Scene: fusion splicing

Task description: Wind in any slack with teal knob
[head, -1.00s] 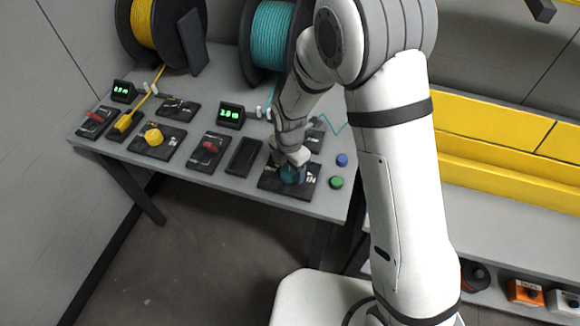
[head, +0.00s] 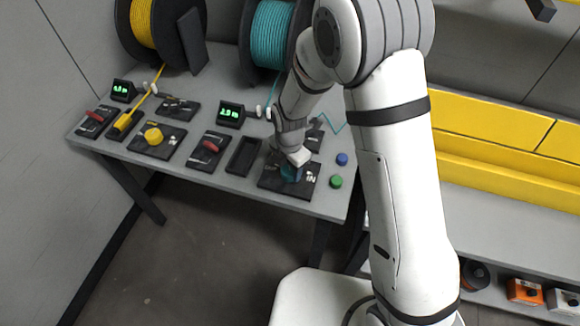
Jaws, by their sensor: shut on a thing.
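The teal knob (head: 291,173) sits on a dark plate (head: 270,182) marked IN, near the front right of the grey table. My gripper (head: 292,165) is over the knob from above and shut on it, and it hides most of the knob. The teal spool (head: 270,35) stands at the back of the table. A teal line (head: 335,124) runs in a bent path on the table right of my gripper. A small display (head: 231,114) with green digits stands in front of the spool; the digits are hard to read.
A yellow spool (head: 153,22), yellow knob (head: 153,136), red levers (head: 210,146) and an empty black tray (head: 243,157) fill the left and middle. Blue (head: 342,159) and green (head: 336,182) buttons lie close right of the knob. My arm covers the right side.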

